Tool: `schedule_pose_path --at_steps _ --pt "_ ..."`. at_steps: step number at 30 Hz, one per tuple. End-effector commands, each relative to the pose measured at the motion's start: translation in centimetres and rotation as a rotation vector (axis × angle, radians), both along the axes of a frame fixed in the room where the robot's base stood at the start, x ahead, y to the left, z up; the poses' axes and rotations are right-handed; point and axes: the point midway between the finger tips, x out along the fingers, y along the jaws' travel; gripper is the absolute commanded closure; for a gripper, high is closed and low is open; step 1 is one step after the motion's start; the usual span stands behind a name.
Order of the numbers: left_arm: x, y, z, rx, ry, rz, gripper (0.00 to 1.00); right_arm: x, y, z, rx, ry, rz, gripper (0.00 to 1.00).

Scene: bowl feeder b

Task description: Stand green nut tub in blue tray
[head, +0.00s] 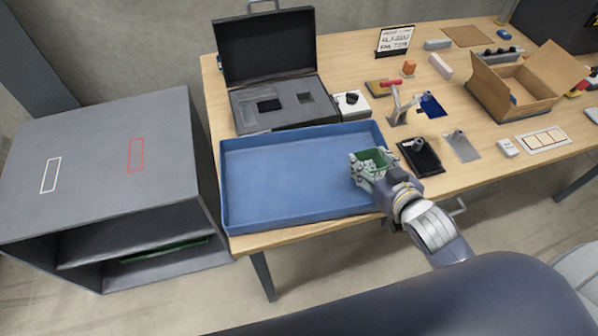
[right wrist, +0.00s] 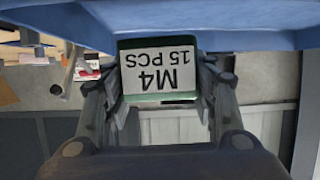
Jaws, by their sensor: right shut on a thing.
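The green nut tub (head: 375,157) is gripped in my right gripper (head: 369,170), over the right end of the blue tray (head: 260,180) in the head view. Pale nuts show in its open top, and it looks about upright. In the right wrist view the tub (right wrist: 159,42) sits between the two fingers (right wrist: 160,85), its white label reading "M4 15 PCS" upside down. Whether its base touches the tray floor cannot be told. The rest of the tray is empty. My left gripper is not in view.
An open black case (head: 275,105) stands behind the tray. A black plate (head: 420,157) and a grey plate (head: 461,146) lie to its right. An open cardboard box (head: 513,91) stands farther right. A grey cabinet (head: 110,165) is at the left.

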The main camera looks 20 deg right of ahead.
Motion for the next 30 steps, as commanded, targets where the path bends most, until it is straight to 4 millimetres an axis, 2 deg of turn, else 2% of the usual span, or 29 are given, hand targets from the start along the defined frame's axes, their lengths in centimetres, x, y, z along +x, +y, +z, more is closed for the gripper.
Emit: schedule_pose_path --at_steps 2,5,9,12,21,26,30 --pt "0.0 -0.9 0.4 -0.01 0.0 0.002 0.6 0.2 -1.3 -0.1 0.001 -0.004 -0.001 0.71" --pt "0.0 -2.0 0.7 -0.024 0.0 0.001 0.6 0.7 -1.0 -0.2 0.01 -0.008 -0.004 0.71" --pt "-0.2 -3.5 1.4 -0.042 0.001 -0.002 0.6 1.8 2.1 -0.4 0.015 -0.01 -0.005 0.71" --pt "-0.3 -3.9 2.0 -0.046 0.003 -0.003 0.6 2.7 4.7 -0.6 0.016 -0.008 -0.006 0.71" --pt "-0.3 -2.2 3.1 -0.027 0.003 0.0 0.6 5.0 11.5 -1.5 0.011 -0.007 -0.005 0.71" --pt "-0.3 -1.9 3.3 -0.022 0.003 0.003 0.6 5.5 13.0 -1.7 0.008 -0.008 -0.003 0.71" --pt "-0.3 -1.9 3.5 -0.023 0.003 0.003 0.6 5.5 13.1 -3.0 0.007 -0.004 -0.004 0.71"
